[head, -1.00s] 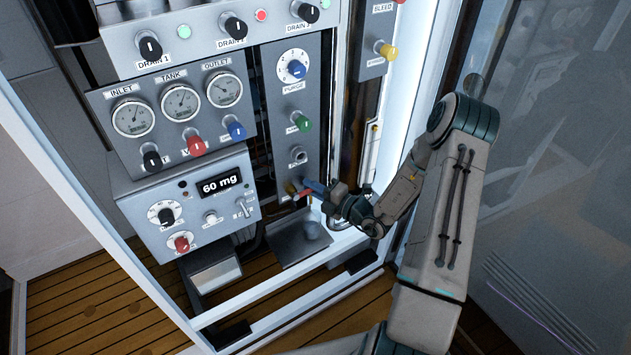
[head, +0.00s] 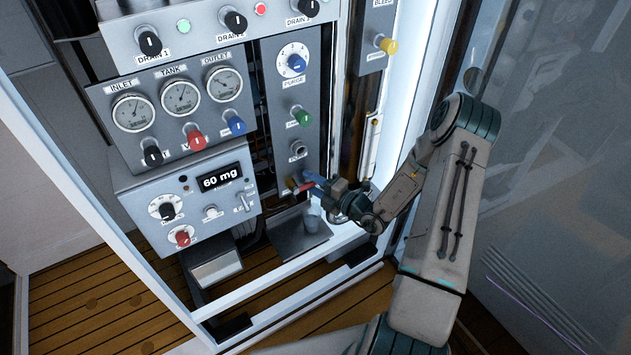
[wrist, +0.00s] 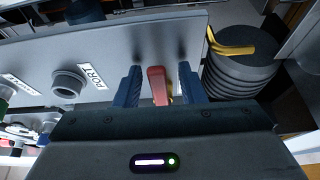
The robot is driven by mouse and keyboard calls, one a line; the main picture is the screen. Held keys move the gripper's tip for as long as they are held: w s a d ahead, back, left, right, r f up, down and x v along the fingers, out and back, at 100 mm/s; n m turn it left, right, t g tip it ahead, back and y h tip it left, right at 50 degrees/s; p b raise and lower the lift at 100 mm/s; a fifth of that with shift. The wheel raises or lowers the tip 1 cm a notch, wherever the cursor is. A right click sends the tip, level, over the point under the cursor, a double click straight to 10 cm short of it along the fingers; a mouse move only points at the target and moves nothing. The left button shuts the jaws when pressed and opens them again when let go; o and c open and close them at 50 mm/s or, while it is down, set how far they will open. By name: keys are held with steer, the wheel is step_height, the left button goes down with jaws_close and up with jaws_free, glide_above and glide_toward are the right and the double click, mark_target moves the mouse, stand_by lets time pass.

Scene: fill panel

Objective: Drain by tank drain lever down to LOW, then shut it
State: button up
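A small red lever (head: 304,187) sits low on the narrow grey panel, below the port; its label is not readable. My gripper (head: 311,182) is at it from the right. In the wrist view, the red lever (wrist: 157,88) stands between my two blue fingers (wrist: 159,82), with a visible gap on each side. The fingers are open around it. The TANK gauge (head: 180,97) is the middle dial of three on the left panel; its needle is too small to read, and I cannot make out a LOW mark.
A clear cup (head: 312,219) stands on a metal tray (head: 285,241) below the lever. The port (head: 298,150) and a green knob (head: 303,116) are above it. In the wrist view, a dark ribbed cylinder with a yellow handle (wrist: 232,47) is close to the right finger.

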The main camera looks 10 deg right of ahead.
steer(key=v, duration=1.3)
steer(key=shift+s+d, duration=0.2)
steer(key=shift+s, duration=0.2)
steer(key=s+a+r+n+g+p, duration=0.2)
steer(key=s+a+r+n+g, duration=0.15)
steer(key=r+n+g, duration=0.35)
steer(key=s+a+r+n+g+h+p, duration=0.1)
steer(key=s+a+r+n+g+p, duration=0.3)
steer(key=n, duration=0.6)
steer(key=s+a+r+n+g, duration=0.3)
steer(key=a+r+n, duration=0.2)
steer(key=r+n, duration=0.25)
steer(key=s+d+r+n+t+h+p, duration=0.1)
steer(key=r+n+h, duration=0.4)
steer(key=n, duration=0.5)
steer(key=s+d+r+n+t+h+p, duration=0.2)
steer(key=s+r+n+h+p, duration=0.2)
steer(key=r+n, duration=0.6)
steer(key=shift+s+d+r+n+h, duration=0.35)
steer(key=shift+s+n+h, duration=0.3)
steer(key=shift+s+h, duration=0.35)
